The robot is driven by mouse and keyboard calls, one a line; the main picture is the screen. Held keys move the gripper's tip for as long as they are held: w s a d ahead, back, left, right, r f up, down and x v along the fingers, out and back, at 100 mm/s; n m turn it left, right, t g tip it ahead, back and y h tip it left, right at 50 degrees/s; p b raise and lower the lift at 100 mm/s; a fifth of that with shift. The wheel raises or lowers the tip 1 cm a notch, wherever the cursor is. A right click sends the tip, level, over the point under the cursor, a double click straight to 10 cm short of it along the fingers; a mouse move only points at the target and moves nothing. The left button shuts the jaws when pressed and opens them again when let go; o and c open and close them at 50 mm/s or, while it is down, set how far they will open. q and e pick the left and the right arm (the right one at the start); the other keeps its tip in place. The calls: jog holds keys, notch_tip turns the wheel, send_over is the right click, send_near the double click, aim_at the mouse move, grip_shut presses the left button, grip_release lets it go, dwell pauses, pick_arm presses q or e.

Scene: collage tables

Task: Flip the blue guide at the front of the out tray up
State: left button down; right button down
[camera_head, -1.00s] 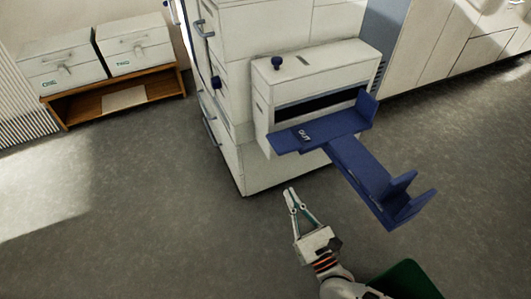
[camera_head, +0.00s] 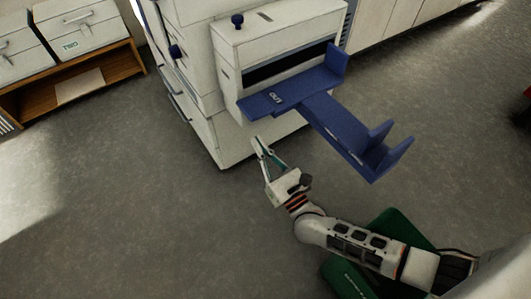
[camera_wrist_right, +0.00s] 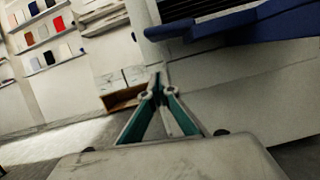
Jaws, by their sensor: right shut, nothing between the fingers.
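The blue out tray (camera_head: 310,100) juts from the white machine's slot in the head view. A flat blue flap marked OUT (camera_head: 258,104) lies level at its left end. One blue guide (camera_head: 338,60) stands upright at its right end. A blue arm extends toward the lower right, ending in two upright plates (camera_head: 394,155). My right gripper (camera_head: 258,143) is shut and empty, in front of the machine and below the flap in the picture, apart from it. In the right wrist view its fingertips (camera_wrist_right: 156,82) meet, with blue tray parts (camera_wrist_right: 270,22) at upper right. My left gripper is out of view.
The white machine (camera_head: 275,40) has blue knobs and stands on the floor. A wooden shelf (camera_head: 110,68) with white drawer boxes is at upper left. White cabinets (camera_head: 400,20) line the back. Grey floor (camera_head: 130,200) is open at left.

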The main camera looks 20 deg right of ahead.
aim_at(255, 106)
jog(key=w+r, duration=0.4)
jog(key=r, duration=0.1)
jog(key=shift+a+p, duration=0.2)
jog(key=shift+p, duration=0.1)
jog(key=shift+r, duration=0.1)
